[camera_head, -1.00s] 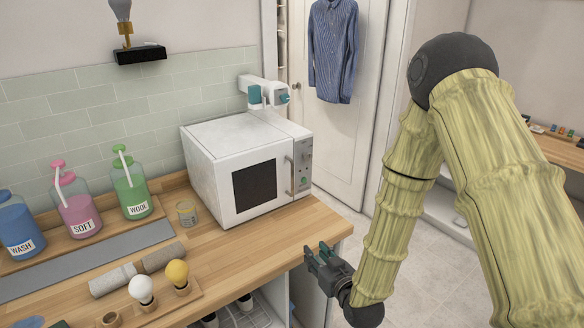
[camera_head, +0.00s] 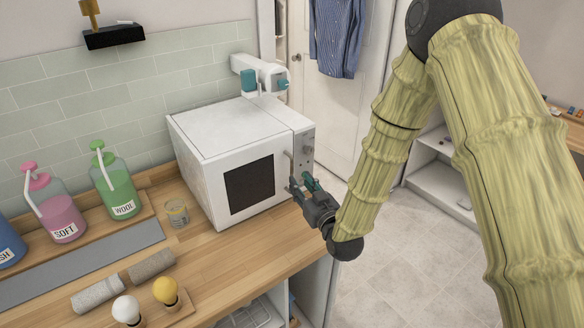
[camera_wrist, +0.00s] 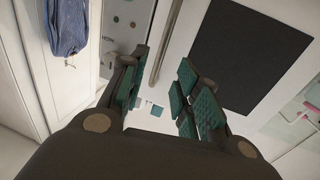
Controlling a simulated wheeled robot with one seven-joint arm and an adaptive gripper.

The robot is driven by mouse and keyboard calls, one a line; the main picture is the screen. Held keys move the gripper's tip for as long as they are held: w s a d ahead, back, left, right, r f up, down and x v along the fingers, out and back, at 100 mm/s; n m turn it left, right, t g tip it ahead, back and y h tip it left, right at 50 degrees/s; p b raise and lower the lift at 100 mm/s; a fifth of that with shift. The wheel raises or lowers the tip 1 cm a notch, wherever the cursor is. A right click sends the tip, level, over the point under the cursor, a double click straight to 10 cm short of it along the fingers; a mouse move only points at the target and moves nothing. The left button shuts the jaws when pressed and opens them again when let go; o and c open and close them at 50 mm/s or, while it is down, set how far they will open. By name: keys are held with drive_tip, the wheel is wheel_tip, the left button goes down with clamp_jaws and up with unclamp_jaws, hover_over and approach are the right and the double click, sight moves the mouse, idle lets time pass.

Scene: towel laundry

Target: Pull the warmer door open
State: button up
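The warmer (camera_head: 215,130) is a white box on the wooden counter with a dark door window (camera_head: 249,184). Its door is shut. An upright bar handle (camera_head: 291,168) runs along the door's right edge; the handle also shows in the wrist view (camera_wrist: 164,45). My gripper (camera_head: 303,184) is at the lower part of the handle, in front of the door. In the wrist view my gripper's teal-padded fingers (camera_wrist: 160,85) are apart, with the handle's lower end in line with the gap. I cannot tell whether the fingers touch it or surround it.
A white device with teal parts (camera_head: 262,75) stands behind the warmer. A glass jar (camera_head: 176,213) is left of it, with pump bottles (camera_head: 115,185) farther left. Rollers (camera_head: 98,292) and bulbs (camera_head: 166,291) lie in front. Open floor (camera_head: 385,250) is at the right.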

sight(292, 172)
drive_tip(key=p+x, duration=0.2)
drive_tip(key=x, duration=0.5)
drive_tip(key=shift+w, duration=0.15)
drive_tip(key=shift+c, duration=0.5)
clamp_jaws()
